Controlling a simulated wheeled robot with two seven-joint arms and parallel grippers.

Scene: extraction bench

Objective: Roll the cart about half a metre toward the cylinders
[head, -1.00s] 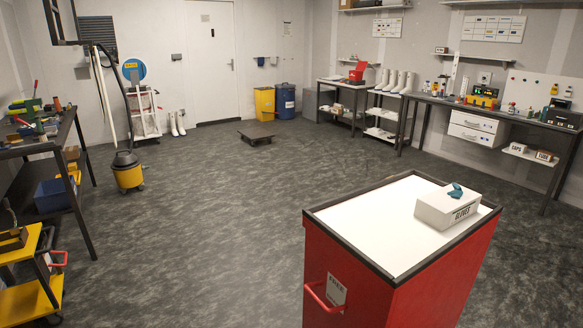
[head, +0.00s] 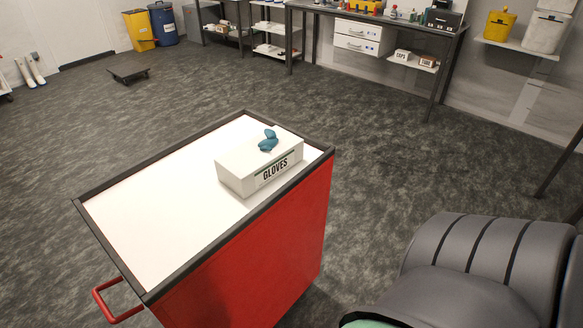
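The red cart (head: 262,252) stands on the grey floor in the lower left and middle of the head view. It has a white top (head: 160,192) with a dark raised rim, and a red bar handle (head: 112,300) at its lower left end. A white box marked GLOVES (head: 236,170) sits on the top near the right end, with blue gloves (head: 268,141) poking out of it. The cart's lower part and wheels are out of frame or hidden. Neither gripper is in view. I see no gas cylinders in this view.
Open floor (head: 390,170) lies beyond and right of the cart. A low dark platform (head: 128,75) sits on the floor at the back left. A yellow bin (head: 139,30) and blue drum (head: 163,24) stand behind it. A workbench (head: 375,16) runs along the back wall.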

